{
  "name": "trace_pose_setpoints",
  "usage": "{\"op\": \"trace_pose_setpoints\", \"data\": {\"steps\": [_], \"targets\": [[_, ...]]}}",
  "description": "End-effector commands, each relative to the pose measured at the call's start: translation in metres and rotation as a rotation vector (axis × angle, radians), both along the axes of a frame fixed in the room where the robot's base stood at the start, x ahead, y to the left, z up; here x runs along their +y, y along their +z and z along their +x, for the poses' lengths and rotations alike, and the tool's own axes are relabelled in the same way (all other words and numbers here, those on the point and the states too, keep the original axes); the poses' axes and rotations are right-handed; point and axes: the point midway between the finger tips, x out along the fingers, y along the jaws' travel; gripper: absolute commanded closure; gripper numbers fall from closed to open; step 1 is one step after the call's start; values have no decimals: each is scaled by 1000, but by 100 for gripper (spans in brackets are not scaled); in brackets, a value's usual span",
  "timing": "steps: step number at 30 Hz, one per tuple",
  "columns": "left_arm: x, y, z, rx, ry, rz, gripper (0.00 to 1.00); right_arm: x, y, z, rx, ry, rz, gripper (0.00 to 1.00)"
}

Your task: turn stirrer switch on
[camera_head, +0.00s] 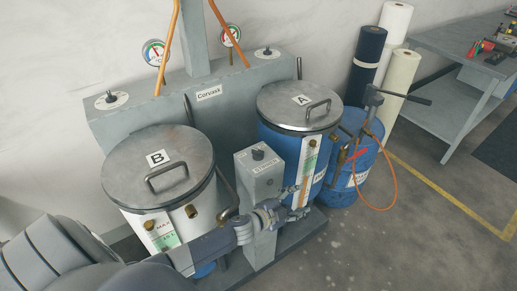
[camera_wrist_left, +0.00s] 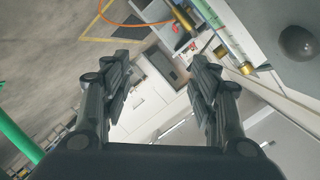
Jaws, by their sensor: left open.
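The stirrer switch is a dark round knob (camera_head: 258,154) on top of a grey box (camera_head: 262,185) that stands between drums B and A. In the left wrist view the dark knob (camera_wrist_left: 298,43) is at the upper right, outside the fingers. My left arm comes in from the lower left, in front of drum B. My left gripper (camera_head: 297,203) is open beside the box, lower than the knob and to its right, in front of drum A. Its two fingers (camera_wrist_left: 158,68) are apart with nothing between them. My right gripper is not in view.
Lidded drum B (camera_head: 130,185) and lidded drum A (camera_head: 275,105) flank the box. Behind are a grey housing (camera_head: 140,118), gauges and orange hoses. A blue barrel (camera_head: 345,185) with a hand pump stands right. Rolls (camera_head: 403,80) and a workbench (camera_head: 450,50) are further back. Floor at right front is clear.

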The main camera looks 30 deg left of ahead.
Motion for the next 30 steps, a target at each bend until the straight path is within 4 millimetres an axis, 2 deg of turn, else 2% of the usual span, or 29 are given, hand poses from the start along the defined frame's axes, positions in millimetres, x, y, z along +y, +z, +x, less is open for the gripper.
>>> {"op": "trace_pose_setpoints", "data": {"steps": [1,3,8,9,12,15,17,20,21,24,27,30], "targets": [[-6,22,11,-56,-54,26,45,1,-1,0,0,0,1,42],[-18,50,21,-130,-142,67,45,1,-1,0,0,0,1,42],[-53,121,32,-312,-406,210,45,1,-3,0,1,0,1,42],[-62,138,30,-358,-493,267,45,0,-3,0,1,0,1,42],[-80,172,19,-447,-742,458,45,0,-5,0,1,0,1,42],[-77,184,2,-457,-979,691,45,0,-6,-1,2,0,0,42],[-61,185,-6,-421,-1100,846,45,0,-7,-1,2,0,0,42],[-15,186,-14,-296,-1243,1115,45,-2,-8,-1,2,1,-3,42],[9,188,-16,-226,-1280,1216,45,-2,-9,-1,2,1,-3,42],[69,200,-18,-42,-1312,1435,45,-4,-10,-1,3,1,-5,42],[118,216,-21,122,-1295,1583,45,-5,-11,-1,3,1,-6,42],[149,229,-24,228,-1268,1665,45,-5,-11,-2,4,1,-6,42]]}}
